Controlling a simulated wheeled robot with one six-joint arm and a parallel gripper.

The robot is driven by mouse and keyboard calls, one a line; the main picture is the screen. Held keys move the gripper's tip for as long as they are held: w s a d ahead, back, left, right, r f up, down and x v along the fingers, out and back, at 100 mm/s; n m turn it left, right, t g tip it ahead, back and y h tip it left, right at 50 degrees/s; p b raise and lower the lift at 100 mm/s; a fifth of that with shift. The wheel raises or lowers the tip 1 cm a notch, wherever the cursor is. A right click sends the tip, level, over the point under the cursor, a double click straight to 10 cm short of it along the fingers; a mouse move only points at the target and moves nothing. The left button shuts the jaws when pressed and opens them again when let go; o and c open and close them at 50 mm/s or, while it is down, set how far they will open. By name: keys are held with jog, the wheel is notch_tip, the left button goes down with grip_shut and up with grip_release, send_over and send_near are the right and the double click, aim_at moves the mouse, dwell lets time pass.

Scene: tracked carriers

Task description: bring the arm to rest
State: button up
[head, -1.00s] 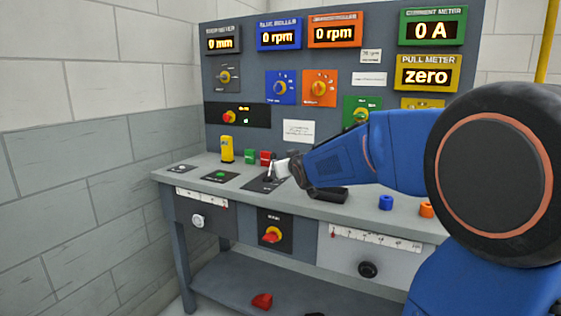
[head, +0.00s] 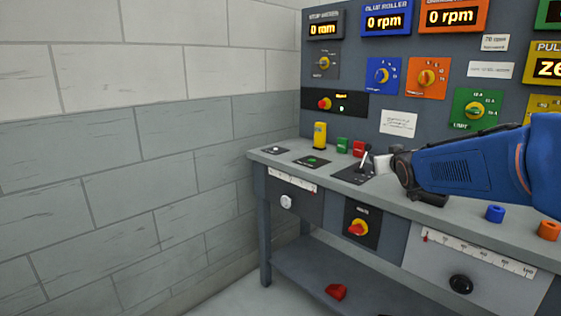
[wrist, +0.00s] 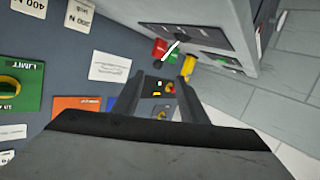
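My blue arm (head: 470,165) reaches in from the right over the bench top. My gripper (head: 385,165) is at its end, beside a small lever with a pale handle (head: 365,160); I cannot tell from the head view whether they touch. In the wrist view my gripper (wrist: 162,80) shows two dark fingers apart, with only the distant panel between them. The lever's white handle also shows in the wrist view (wrist: 170,49), beyond the fingertips and not between them.
The bench (head: 285,158) bears a yellow block (head: 320,135), green and red blocks, and a blue ring (head: 495,214). An upright panel (head: 360,40) with knobs and displays stands behind. A red piece (head: 336,292) lies on the lower shelf. A brick wall (head: 130,150) fills the left.

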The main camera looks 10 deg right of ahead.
jog(key=s+a+f+g+y, duration=0.1)
jog(key=s+a+f+g, duration=0.2)
jog(key=s, duration=1)
jog(key=s+a+f+g+y, duration=0.1)
jog(key=s+a+f+g, duration=0.3)
jog(key=s+f, duration=0.6)
jog(key=s+a+f+g+y, duration=0.1)
jog(key=s+a+f+g, duration=0.2)
jog(key=s, duration=1.3)
jog(key=a+f, duration=0.3)
jog(key=f, duration=0.1)
jog(key=shift+s, duration=0.15)
